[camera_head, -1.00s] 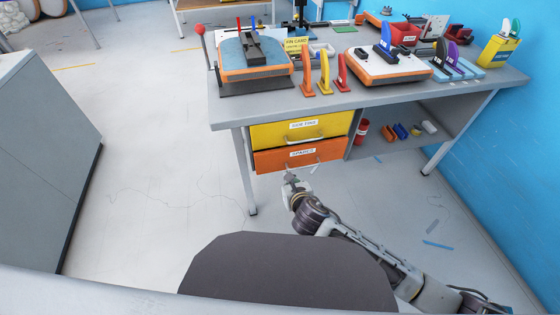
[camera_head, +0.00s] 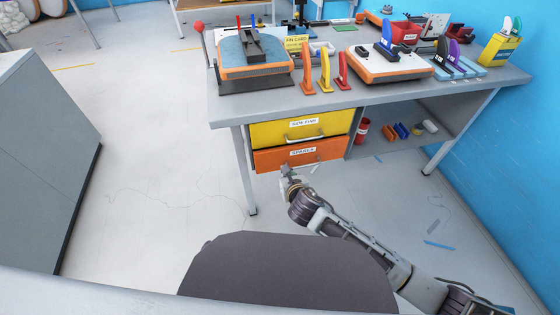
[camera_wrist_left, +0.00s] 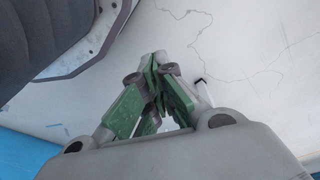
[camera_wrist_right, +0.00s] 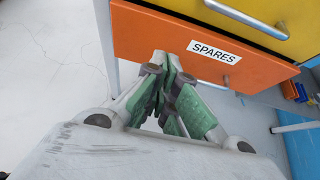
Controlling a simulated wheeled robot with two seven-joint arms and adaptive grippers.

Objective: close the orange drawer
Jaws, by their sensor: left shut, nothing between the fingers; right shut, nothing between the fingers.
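The orange drawer (camera_head: 270,160), labelled SPARES, is the lower of two drawers under the workbench. Its front sits nearly in line with the yellow drawer (camera_head: 275,132) above; I cannot tell whether a small gap remains. My right gripper (camera_head: 286,172) is shut and empty at the lower left part of the orange front. In the right wrist view, the shut fingertips (camera_wrist_right: 168,60) point at the orange face (camera_wrist_right: 145,35), left of the label; contact is unclear. My left gripper (camera_wrist_left: 158,60) is shut and empty above the floor, and is outside the head view.
The workbench (camera_head: 240,108) carries boards, fins and a red tub. Its left leg (camera_head: 246,180) stands beside the drawers. An open shelf (camera_head: 440,138) with small items is to their right. A grey cabinet (camera_head: 45,150) stands at left. The floor between is largely clear.

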